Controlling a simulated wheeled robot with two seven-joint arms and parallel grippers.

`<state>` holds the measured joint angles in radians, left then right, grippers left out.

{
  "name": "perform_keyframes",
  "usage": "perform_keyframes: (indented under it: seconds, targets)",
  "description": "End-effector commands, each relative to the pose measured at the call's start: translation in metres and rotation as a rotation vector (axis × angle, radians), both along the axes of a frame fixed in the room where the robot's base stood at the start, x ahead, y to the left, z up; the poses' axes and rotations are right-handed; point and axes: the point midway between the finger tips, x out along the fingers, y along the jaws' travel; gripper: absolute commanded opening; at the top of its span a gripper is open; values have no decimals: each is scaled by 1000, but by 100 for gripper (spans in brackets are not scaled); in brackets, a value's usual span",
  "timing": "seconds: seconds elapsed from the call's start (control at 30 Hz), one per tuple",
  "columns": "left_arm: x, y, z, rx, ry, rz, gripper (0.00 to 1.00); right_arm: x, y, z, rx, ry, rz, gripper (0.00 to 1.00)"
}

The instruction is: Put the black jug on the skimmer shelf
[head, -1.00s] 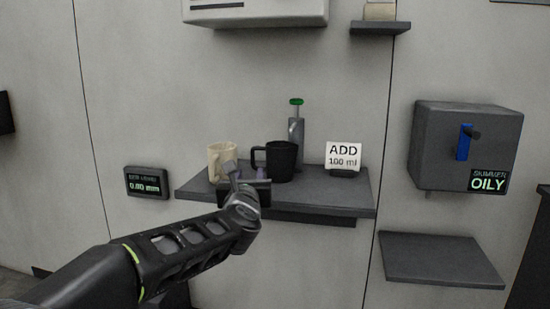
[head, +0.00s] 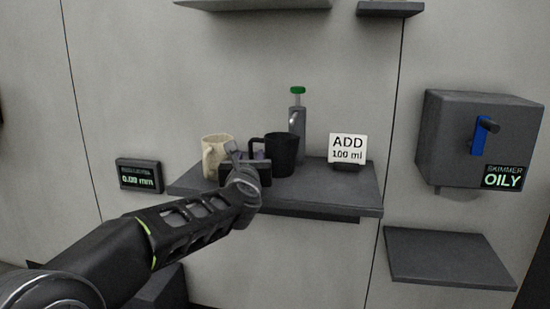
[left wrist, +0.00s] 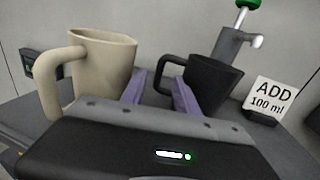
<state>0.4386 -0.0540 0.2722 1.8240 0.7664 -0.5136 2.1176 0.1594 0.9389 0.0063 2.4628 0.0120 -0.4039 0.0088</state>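The black jug (head: 284,157) stands upright on the grey middle shelf (head: 325,202), its handle facing left. It also shows in the left wrist view (left wrist: 217,82). My left gripper (head: 248,158) is in front of the jug's handle. In the left wrist view its two purple fingers (left wrist: 158,80) are apart, with the handle showing between them; I see no contact. The skimmer shelf (head: 450,258) is a bare grey shelf at the lower right, below the skimmer box (head: 460,135) marked OILY. My right gripper is not in view.
A beige jug (head: 216,152) stands close left of my left gripper. A grey bottle with a green top (head: 297,125) is behind the black jug. An "ADD 100 ml" card (head: 347,148) stands to the right. A small display (head: 140,175) hangs at the left.

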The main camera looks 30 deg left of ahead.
Motion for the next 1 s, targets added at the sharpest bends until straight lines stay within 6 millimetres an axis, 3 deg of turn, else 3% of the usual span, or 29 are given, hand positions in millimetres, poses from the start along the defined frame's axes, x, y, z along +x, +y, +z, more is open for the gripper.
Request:
perform_keyframes:
  seconds: [0.27,0.6,1.0]
  targets:
    - [5,4,-1,0,0,1,37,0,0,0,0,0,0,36]
    - [41,27,0,0,0,1,37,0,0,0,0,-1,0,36]
    - [43,28,0,0,0,0,37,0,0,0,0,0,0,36]
